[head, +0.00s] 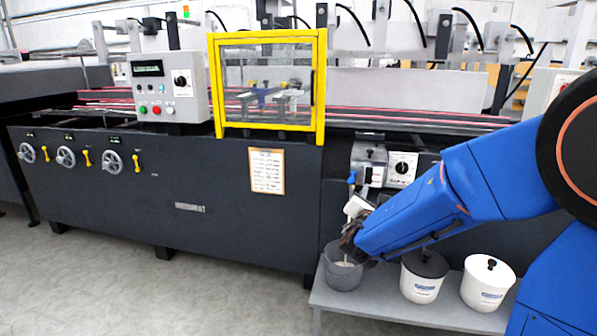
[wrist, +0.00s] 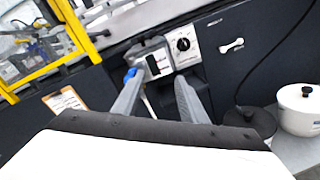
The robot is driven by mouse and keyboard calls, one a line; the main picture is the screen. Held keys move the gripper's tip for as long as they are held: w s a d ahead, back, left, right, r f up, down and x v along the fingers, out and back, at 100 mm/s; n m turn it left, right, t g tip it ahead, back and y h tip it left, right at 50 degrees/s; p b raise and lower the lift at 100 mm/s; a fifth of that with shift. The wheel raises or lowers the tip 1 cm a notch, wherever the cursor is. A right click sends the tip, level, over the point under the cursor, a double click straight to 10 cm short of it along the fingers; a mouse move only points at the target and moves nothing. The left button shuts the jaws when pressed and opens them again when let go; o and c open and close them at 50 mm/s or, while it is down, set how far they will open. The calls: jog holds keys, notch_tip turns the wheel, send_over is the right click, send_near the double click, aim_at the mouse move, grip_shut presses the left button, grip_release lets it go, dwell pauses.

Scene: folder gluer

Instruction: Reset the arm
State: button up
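My blue arm reaches in from the right in the head view. My gripper (head: 352,240) is low, by the grey open cup (head: 342,272) at the left end of the low shelf. Its fingers are dark and small there. In the wrist view my gripper (wrist: 160,80) shows two grey fingers spread apart, with no held object clearly visible between them. The glue unit (wrist: 152,60), with a blue knob, lies beyond the fingertips. Whether the gripper touches the cup cannot be told.
A black-lidded white pot (head: 422,280) and an all-white lidded pot (head: 486,284) stand on the grey shelf (head: 385,308). The machine's dark side panel (head: 110,190) stands behind. A yellow-framed guard (head: 266,82) is above it. The floor at left is clear.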

jog(key=s+d+r+m+g+h, duration=0.1)
jog(key=s+d+m+g+h, duration=0.35)
jog(key=s+d+m, duration=0.6)
jog(key=s+d+f+m+g+y, duration=0.1)
jog(key=s+d+f+m+g, duration=0.15)
jog(key=s, duration=0.45)
jog(key=s+d+f+m+g+y, duration=0.1)
jog(key=s+m+g, duration=0.2)
jog(key=s, duration=0.3)
jog(key=s+a+f+m+g+y, duration=0.1)
jog(key=s+a+f+m+y, duration=0.1)
jog(key=s, duration=0.3)
jog(key=s+a+f+m+g+y, duration=0.1)
jog(key=s+a+f+m+y, duration=0.15)
jog(key=s, duration=0.25)
jog(key=s+a+m+y, duration=0.4)
jog(key=s+a+y, duration=0.1)
jog(key=a, duration=0.5)
jog(key=shift+s+r+m+t, duration=0.2)
jog(key=shift+s+m+t, duration=0.15)
jog(key=shift+s+t, duration=0.05)
jog(key=shift+a, duration=0.1)
